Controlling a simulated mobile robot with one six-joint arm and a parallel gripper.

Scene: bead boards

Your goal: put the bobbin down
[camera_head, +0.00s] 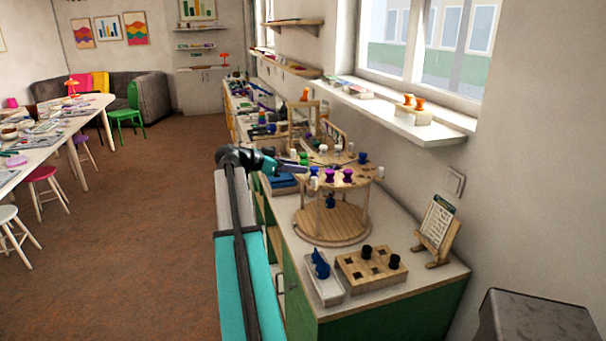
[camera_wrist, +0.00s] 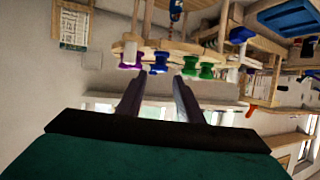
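My gripper (camera_head: 303,168) reaches over the near edge of a round two-tier wooden stand (camera_head: 332,238). The wrist view is upside down; there the two fingers of my gripper (camera_wrist: 157,82) are apart with nothing held between them. A blue bobbin (camera_wrist: 159,63) stands on the upper board just beyond the fingertips. A purple bobbin (camera_wrist: 130,60) and green bobbins (camera_wrist: 190,66) stand to either side of it. In the head view, purple bobbins (camera_head: 347,175), another blue bobbin (camera_head: 362,158) and several white bobbins are on the upper board. Which bobbin the task means is unclear.
A white tray (camera_head: 332,297) with blue bobbins (camera_head: 320,264) and a wooden block (camera_head: 365,280) with square holes and black bobbins (camera_head: 394,262) are at the counter's near end. A card stand (camera_head: 437,232) is by the wall. More wooden frames crowd the counter behind.

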